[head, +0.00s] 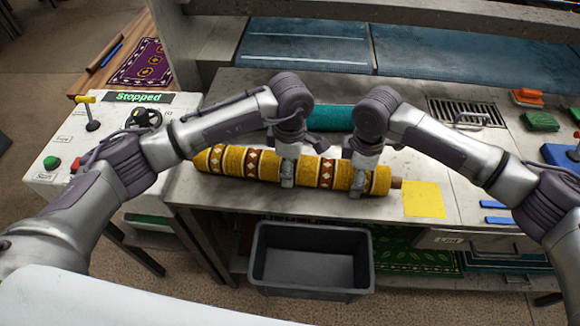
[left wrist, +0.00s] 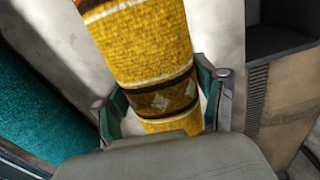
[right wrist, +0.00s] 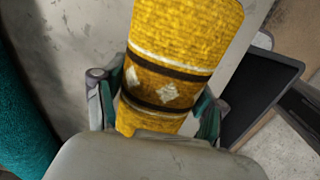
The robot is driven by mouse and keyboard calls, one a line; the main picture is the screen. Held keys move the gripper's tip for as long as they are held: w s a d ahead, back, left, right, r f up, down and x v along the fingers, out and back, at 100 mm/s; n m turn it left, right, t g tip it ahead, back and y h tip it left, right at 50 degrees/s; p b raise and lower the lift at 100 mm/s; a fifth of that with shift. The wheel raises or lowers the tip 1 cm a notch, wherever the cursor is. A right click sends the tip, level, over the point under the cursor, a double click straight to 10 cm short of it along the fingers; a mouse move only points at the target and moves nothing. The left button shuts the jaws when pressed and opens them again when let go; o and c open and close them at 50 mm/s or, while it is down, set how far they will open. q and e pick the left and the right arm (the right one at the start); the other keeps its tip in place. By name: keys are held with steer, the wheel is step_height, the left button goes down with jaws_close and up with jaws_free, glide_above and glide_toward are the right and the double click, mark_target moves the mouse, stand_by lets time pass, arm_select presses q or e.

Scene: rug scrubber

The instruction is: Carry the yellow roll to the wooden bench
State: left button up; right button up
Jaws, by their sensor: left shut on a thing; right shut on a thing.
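The yellow roll (head: 243,163) has brown bands with white diamonds. It lies level along the front of the grey worktop in the head view; I cannot tell whether it touches the top. My left gripper (head: 288,173) is shut around its middle, and my right gripper (head: 358,183) is shut around it near its right end. The roll also shows between the fingers in the left wrist view (left wrist: 145,50) and in the right wrist view (right wrist: 185,35). A wooden bench (head: 88,86) with a purple patterned rug stands at the upper left.
A teal roll (head: 330,117) lies behind the yellow roll. A dark bin (head: 312,258) stands below the worktop's front edge. A white control box (head: 60,150) with a "Stopped" sign (head: 138,97) is at left. A yellow sheet (head: 423,199) and brushes (head: 540,121) lie at right.

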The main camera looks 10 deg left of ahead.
arm_select(q)
steer(key=c, duration=0.6)
arm_select(e)
jaws_close()
arm_select(q)
steer(key=shift+o, duration=0.2)
steer(key=shift+w+r, duration=0.1)
steer(key=shift+r, duration=0.1)
arm_select(e)
steer(key=shift+w+r, duration=0.1)
steer(key=shift+r, duration=0.1)
